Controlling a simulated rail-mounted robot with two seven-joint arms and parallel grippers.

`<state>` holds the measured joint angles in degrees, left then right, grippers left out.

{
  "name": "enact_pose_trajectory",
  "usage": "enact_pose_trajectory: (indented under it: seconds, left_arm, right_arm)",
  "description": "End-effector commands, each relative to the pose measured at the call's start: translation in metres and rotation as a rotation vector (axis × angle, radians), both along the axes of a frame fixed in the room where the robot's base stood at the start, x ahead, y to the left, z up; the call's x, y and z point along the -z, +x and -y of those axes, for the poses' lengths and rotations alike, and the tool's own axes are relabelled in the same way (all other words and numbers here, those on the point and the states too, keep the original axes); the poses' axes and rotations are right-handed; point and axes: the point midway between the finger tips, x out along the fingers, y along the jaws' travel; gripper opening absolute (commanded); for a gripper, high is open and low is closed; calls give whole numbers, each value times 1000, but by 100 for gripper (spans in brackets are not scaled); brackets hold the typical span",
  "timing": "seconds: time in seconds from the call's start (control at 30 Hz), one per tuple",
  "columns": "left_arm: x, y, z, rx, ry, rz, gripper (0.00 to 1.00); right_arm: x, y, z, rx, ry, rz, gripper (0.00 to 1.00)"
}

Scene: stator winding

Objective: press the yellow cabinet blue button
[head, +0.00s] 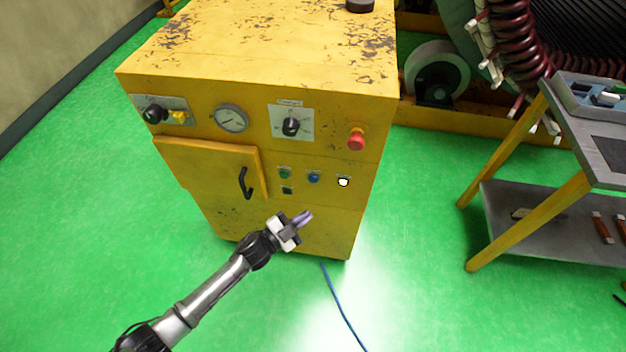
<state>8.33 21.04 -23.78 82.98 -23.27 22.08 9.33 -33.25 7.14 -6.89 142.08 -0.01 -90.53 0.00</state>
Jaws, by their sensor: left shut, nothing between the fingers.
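The yellow cabinet (330,225) stands in the middle of the head view with its front facing me. Its blue button (314,177) is on the lower right of the front panel. A green button (285,173) is to its left and a white button (343,182) to its right. A small dark button (287,190) is below the green one. My left gripper (307,216) is shut and empty. In the picture it is just below the blue button; I cannot tell how far its tips are from the panel. My right gripper is not in view.
The front also has a red knob (356,138), a rotary switch (290,127), a gauge (231,118) and a door with a black handle (245,183). A blue cable (342,310) lies on the green floor. A cart (560,215) stands at right.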

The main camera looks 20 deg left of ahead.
Motion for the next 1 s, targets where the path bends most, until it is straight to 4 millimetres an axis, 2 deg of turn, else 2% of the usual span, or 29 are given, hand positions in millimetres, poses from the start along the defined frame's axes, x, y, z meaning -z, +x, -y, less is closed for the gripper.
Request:
enact_pose_trajectory:
  seconds: [0.17,0.7,1.0]
  left_arm:
    - [1,6,-1,0,2,1,0]
    - [2,66,-12,-1,1,2,0]
    - [1,84,-15,-1,1,0,0]
  right_arm:
    - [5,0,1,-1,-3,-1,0]
    - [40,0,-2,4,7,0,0]
    - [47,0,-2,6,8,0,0]
